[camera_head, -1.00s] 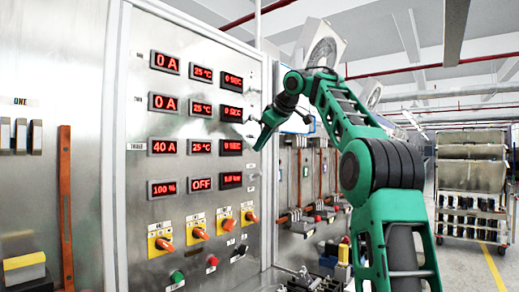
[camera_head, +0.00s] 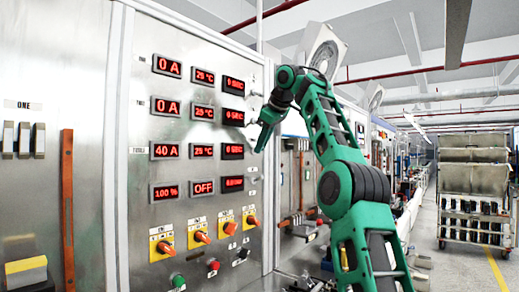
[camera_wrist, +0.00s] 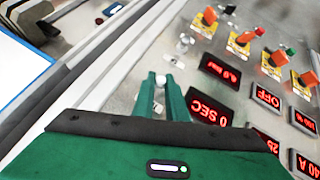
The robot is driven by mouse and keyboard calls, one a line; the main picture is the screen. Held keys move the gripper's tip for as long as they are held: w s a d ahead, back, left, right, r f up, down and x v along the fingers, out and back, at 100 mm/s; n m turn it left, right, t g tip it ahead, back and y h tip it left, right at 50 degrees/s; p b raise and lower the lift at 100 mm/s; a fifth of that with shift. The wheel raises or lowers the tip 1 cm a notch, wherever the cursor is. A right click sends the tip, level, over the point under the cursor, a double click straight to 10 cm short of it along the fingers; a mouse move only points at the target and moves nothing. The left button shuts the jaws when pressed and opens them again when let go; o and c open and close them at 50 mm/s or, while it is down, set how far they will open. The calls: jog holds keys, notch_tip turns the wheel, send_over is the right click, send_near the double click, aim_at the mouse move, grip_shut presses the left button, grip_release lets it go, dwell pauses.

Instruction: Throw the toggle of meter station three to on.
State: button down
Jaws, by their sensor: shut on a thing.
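The row marked three on the steel panel has a red display reading 40 A (camera_head: 165,151) and a 0 SEC display (camera_wrist: 208,108). The small metal toggle (camera_wrist: 160,81) at the end of that row stands between my gripper's green fingertips (camera_wrist: 160,84) in the wrist view. My gripper is shut on it. In the head view my gripper (camera_head: 260,146) points down and left at the panel's right side and hides this toggle. Which way the toggle is thrown cannot be told.
Another metal toggle (camera_wrist: 185,43) is close by on the fourth row. Orange rotary knobs on yellow plates (camera_head: 161,244) and push buttons (camera_head: 178,281) sit lower on the panel. A wheeled rack (camera_head: 472,190) stands far right, beyond open floor.

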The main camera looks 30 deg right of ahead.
jog(key=shift+a+r, duration=0.1)
jog(key=shift+r, duration=0.05)
jog(key=c, duration=1.8)
grip_release()
jog(key=shift+s+a+r, duration=0.1)
jog(key=shift+s+r, duration=0.5)
jog(key=shift+s, duration=1.85)
jog(key=shift+s+d+r, duration=0.1)
jog(key=shift+s+r, duration=0.5)
jog(key=shift+s, duration=1.85)
jog(key=shift+s+a+r, duration=0.1)
jog(key=shift+s+r, duration=0.5)
jog(key=shift+s, duration=1.85)
